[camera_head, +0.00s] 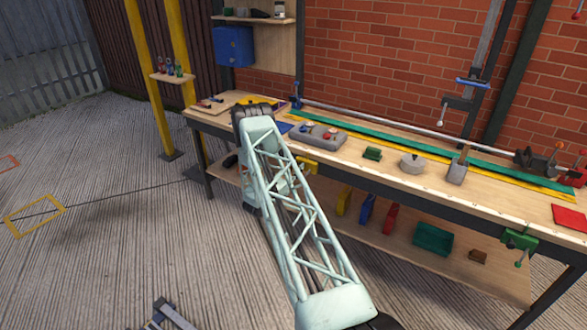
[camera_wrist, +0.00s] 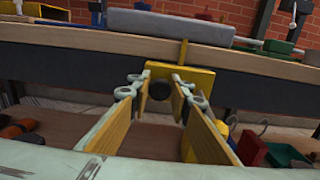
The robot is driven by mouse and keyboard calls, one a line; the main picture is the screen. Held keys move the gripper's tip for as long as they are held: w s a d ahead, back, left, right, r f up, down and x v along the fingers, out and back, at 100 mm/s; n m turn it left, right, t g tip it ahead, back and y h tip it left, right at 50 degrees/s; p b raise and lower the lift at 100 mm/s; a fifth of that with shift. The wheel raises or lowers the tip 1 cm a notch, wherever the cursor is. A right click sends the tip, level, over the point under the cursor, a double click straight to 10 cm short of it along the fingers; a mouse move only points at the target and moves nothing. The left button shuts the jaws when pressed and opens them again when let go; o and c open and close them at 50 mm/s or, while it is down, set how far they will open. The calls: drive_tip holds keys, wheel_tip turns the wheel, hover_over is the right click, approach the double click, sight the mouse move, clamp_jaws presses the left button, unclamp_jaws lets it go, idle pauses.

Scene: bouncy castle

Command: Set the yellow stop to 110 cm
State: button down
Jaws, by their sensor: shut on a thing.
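The yellow stop (camera_head: 306,166) sits at the front edge of the long workbench (camera_head: 400,183), left of its middle. In the wrist view the yellow stop (camera_wrist: 196,77) is a block on the dark front rail, with a thin upright yellow pointer above it. A round black knob (camera_wrist: 160,90) is on its face. My gripper (camera_wrist: 161,80) reaches the stop, its two fingers either side of the knob and shut on it. In the head view my arm hides most of the gripper. No scale figures are readable.
Grey block with red and blue knobs (camera_head: 317,134) stands on the bench above the stop. A green clamp (camera_head: 519,240) hangs on the front edge far right. The front edge between stop and clamp looks clear.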

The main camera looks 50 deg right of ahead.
sight(312, 168)
drive_tip(key=s, duration=0.7)
drive_tip(key=shift+d, duration=0.2)
drive_tip(key=c, duration=2.4)
unclamp_jaws()
drive_tip(key=a, duration=1.2)
drive_tip(key=shift+s, duration=0.4)
drive_tip(key=shift+r, duration=0.15)
